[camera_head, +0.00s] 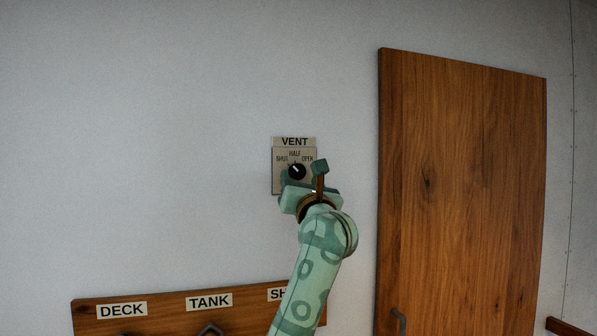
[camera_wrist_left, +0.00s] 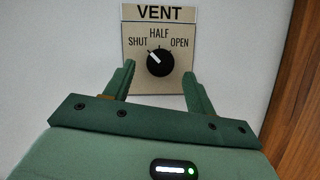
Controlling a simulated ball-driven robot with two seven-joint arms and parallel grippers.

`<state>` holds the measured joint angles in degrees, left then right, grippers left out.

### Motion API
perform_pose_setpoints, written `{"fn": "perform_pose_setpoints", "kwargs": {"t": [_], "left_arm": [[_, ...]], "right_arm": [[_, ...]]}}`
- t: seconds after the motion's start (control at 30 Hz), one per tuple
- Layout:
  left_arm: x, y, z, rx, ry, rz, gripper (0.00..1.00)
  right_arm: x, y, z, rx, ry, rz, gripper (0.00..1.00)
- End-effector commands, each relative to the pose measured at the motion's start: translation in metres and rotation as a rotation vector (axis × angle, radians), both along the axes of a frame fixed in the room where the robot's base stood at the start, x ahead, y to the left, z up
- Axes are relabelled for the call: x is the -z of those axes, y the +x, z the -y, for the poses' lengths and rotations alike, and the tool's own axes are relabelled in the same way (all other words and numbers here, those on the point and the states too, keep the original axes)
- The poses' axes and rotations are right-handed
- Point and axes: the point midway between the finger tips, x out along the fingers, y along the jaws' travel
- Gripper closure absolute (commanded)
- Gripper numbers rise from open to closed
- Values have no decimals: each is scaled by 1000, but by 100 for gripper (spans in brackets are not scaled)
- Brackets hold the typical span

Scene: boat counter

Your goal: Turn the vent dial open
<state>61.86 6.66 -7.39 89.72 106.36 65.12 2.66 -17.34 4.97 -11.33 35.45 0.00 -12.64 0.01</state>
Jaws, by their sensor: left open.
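The vent dial (camera_head: 297,171) is a round black knob with a white pointer line on a beige plate (camera_wrist_left: 133,32) marked SHUT, HALF and OPEN, below a VENT label (camera_head: 294,141). In the left wrist view the dial (camera_wrist_left: 160,61) has its pointer tilted up and left, toward SHUT. My left gripper (camera_head: 303,172) is open in front of the plate. In the left wrist view its fingers (camera_wrist_left: 158,72) stand to the left and right of the dial, apart from it, with nothing between them held. My right gripper is out of view.
A wooden door (camera_head: 460,180) with a dark handle (camera_head: 399,321) stands right of the plate. Below is a wooden board (camera_head: 165,299) labelled DECK, TANK and a third label starting SH, partly hidden by my left arm. The wall left of the plate is bare.

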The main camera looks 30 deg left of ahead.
Motion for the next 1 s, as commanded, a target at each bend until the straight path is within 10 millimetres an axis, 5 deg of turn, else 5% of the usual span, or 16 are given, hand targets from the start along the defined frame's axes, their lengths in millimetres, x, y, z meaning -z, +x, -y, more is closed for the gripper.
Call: {"fn": "perform_pose_setpoints", "kwargs": {"t": [0.53,0.7,1.0], "left_arm": [[-11,20,-20,0,1,1,44],[-11,20,-20,0,1,0,89],[-12,20,-20,0,13,-16,89]], "right_arm": [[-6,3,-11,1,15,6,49],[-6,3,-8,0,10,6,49],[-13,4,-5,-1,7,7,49]]}}
